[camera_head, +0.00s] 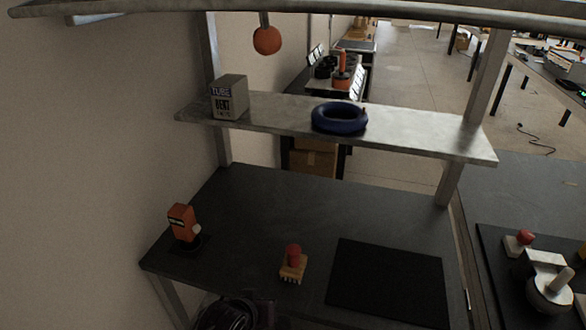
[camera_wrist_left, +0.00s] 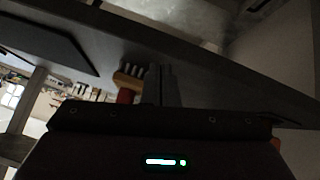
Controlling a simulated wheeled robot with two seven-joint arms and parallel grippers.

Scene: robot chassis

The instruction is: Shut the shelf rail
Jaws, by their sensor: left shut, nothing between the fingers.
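A long metal bar (camera_head: 300,10) runs across the top of the head view, held by the metal posts of the workbench. I cannot tell whether it is the shelf rail, or whether it is open or shut. Below it, a grey metal shelf (camera_head: 410,133) spans the posts. My left gripper (camera_wrist_left: 165,75) is shut and empty in the left wrist view. It points toward the dark tabletop, close to a wooden brush with a red handle (camera_wrist_left: 128,83). In the head view only a dark part of my left arm shows at the bottom edge. My right gripper is not in view.
A grey box (camera_head: 229,98) and a blue ring (camera_head: 340,118) stand on the shelf. The back middle is clear.

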